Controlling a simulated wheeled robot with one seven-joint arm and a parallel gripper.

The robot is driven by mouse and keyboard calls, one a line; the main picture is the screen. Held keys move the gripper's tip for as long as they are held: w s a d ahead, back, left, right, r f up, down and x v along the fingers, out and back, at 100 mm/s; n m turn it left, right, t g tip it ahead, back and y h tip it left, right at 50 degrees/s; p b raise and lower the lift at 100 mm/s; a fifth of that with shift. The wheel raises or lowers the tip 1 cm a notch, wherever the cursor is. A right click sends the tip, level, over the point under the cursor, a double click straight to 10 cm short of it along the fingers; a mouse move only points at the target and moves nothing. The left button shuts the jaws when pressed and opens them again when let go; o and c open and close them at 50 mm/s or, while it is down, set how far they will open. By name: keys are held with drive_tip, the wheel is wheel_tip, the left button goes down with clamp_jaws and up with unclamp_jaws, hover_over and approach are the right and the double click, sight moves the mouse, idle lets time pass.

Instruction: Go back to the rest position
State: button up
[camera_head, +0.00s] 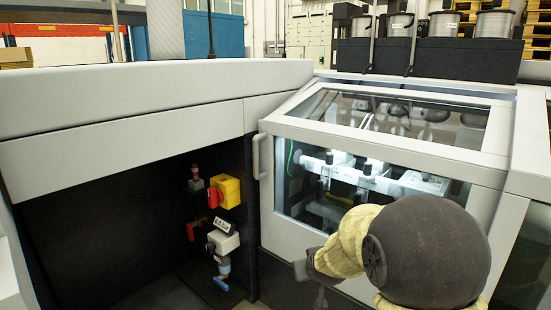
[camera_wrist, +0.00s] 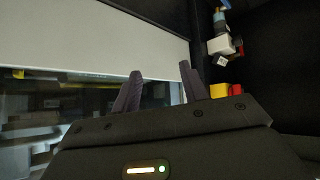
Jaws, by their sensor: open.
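My gripper (camera_wrist: 160,88) shows in the wrist view with its two dark fingers spread apart and nothing between them. In the head view my arm reaches in from the lower right, in front of the machine's glass door (camera_head: 330,165). The gripper end there is small and dark, so its fingers are hard to make out. The door is closed, with a grey handle (camera_head: 259,157) on its left side. The gripper is in front of the door's lower left part, and I see no contact with the handle.
Left of the door is a dark recess (camera_head: 110,225) with a yellow box with a red switch (camera_head: 226,191), and a white valve unit (camera_head: 222,240) below it. The machine front limits room ahead.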

drive_tip(key=s+d+f+m+g+p, duration=0.1)
drive_tip(key=s+d+g, duration=0.2)
drive_tip(key=s, duration=0.9)
drive_tip(key=s+d+f+m+g+p, duration=0.1)
drive_tip(key=s+d+g+p, duration=0.2)
drive_tip(key=s, duration=0.9)
wheel_tip(320, 180, up, 38)
drive_tip(key=p, duration=3.6)
drive_tip(key=shift+w+f+g+h, duration=0.15)
drive_tip(key=shift+w+g+h, duration=0.05)
drive_tip(key=shift+g+h, duration=0.1)
drive_tip(key=shift+a, duration=0.1)
drive_tip(key=shift+c, duration=0.8)
